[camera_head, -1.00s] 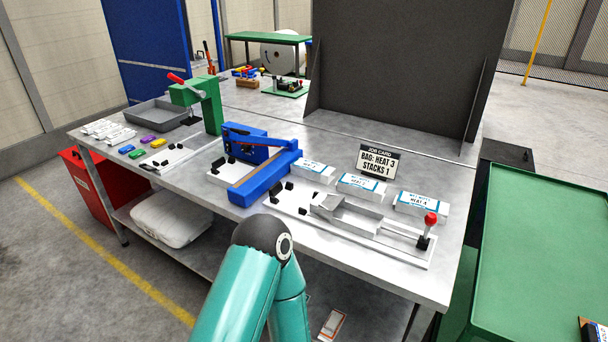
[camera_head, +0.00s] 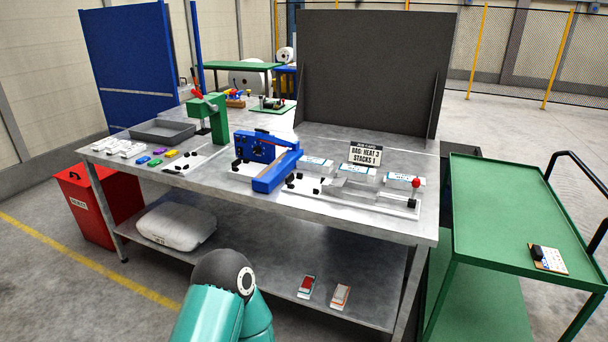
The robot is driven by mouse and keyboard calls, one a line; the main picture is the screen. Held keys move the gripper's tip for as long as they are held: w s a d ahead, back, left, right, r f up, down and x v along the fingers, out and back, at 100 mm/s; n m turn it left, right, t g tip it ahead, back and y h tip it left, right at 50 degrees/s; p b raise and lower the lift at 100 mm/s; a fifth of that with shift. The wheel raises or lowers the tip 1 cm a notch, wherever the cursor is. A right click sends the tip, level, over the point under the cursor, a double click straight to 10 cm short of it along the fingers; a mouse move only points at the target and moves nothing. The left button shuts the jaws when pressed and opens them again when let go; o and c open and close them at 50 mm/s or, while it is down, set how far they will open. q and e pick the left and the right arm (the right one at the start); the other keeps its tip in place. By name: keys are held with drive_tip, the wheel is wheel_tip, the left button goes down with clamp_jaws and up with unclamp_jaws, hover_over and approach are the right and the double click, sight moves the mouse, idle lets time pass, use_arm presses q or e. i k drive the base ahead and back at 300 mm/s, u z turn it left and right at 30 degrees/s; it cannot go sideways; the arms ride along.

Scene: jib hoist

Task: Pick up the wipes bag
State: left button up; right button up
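A white, pillow-shaped bag (camera_head: 178,222) lies on the left part of the lower shelf (camera_head: 262,262) under the metal workbench (camera_head: 345,212). It has small dark print on its front edge that I cannot read; it looks like the wipes bag. Nothing touches it from above, and the bench top is over it. A teal link and dark joint of my own arm show at the bottom centre, to the right of and nearer than the bag. Neither of my grippers is in view.
A red bin (camera_head: 98,205) stands left of the bench. A blue sealer (camera_head: 268,160) and a green press (camera_head: 209,118) stand on top. A green cart (camera_head: 510,215) is at the right.

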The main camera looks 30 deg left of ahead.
sight(307, 162)
drive_tip(key=u, duration=0.35)
drive_tip(key=k, duration=0.2)
drive_tip(key=u, duration=0.9)
drive_tip(key=i, duration=1)
drive_tip(key=u, duration=0.1)
